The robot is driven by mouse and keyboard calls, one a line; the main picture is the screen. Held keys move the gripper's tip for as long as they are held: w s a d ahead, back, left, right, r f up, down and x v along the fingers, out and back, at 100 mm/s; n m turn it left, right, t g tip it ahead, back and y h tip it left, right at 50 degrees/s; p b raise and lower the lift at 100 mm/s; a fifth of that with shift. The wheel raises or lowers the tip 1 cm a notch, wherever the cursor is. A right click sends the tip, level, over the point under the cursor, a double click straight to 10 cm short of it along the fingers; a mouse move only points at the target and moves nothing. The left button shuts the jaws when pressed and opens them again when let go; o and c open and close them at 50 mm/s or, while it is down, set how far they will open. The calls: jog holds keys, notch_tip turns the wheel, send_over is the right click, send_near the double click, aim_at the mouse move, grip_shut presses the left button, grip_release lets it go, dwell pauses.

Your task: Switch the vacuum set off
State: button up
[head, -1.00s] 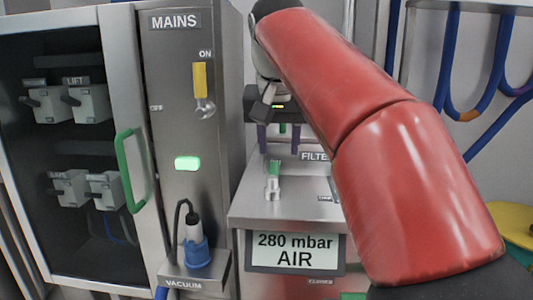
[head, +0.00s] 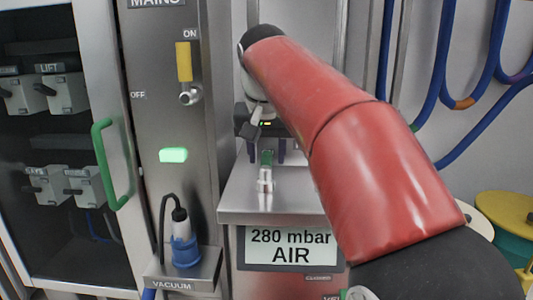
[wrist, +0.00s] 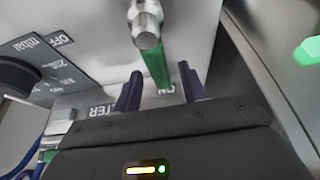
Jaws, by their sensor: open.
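The vacuum set is a grey metal box (head: 232,195) with a display (head: 291,247) reading "280 mbar AIR". A green-handled lever (head: 266,160) with a metal pivot stands on its top. In the wrist view the green lever (wrist: 155,66) points toward the "ON" label, and "OFF" is printed to the left. My gripper (head: 267,150) is open, its dark purple fingers just behind the lever in the head view. In the wrist view the lever's green end lies between the fingertips of my gripper (wrist: 161,85). I cannot tell whether they touch it.
A mains panel (head: 170,120) with a yellow handle (head: 183,62) at ON and a lit green lamp (head: 173,155) stands left. Below it is a blue plug (head: 185,250) labelled VACUUM. A black knob (wrist: 14,77) is left in the wrist view. Blue hoses (head: 445,85) hang right.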

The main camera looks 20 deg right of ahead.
jog(key=shift+c, duration=0.3)
grip_shut()
